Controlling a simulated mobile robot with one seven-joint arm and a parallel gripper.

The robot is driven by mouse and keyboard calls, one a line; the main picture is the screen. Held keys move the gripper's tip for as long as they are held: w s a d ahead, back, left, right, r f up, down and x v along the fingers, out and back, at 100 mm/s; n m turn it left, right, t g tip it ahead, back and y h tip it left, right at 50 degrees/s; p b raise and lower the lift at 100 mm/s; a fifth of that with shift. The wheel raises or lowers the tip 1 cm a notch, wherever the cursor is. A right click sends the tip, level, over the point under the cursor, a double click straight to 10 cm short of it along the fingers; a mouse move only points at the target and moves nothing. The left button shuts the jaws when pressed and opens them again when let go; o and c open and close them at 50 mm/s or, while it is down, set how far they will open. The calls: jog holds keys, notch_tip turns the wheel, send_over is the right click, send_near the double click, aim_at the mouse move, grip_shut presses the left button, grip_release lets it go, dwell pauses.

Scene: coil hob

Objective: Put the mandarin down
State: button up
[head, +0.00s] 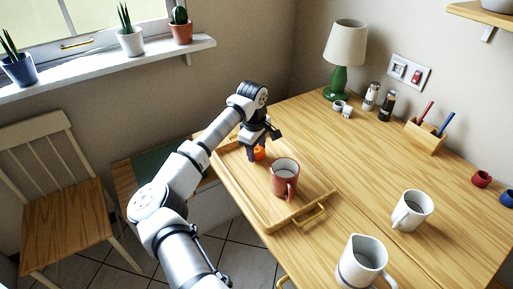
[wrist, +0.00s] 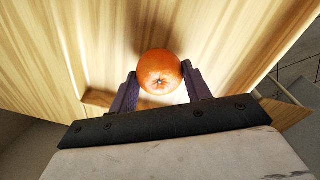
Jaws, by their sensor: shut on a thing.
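The mandarin (head: 259,153) is a small orange fruit at the far end of the wooden tray (head: 243,199) in the head view. My gripper (head: 257,154) points down over that end of the tray, its fingers on either side of the mandarin. In the wrist view, the mandarin (wrist: 160,72) sits between the two fingertips of my gripper (wrist: 161,82), which is shut on it. Pale wood lies beneath it. I cannot tell whether the mandarin touches the tray floor.
A red-brown mug (head: 284,177) stands in the tray, nearer the brass handle (head: 309,215). A white mug (head: 411,210) and a white jug (head: 362,263) stand right of the tray. A green lamp (head: 343,60) is at the back. The tray floor left of the mug is clear.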

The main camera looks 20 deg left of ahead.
jog(key=shift+f, duration=0.1)
jog(key=o, duration=1)
jog(key=r, duration=0.4)
jog(key=r+b, duration=0.1)
jog(key=r, duration=0.3)
jog(key=s+r, duration=0.1)
jog(key=r, duration=0.3)
jog(key=shift+a+r+b, duration=0.15)
jog(key=shift+b, duration=0.2)
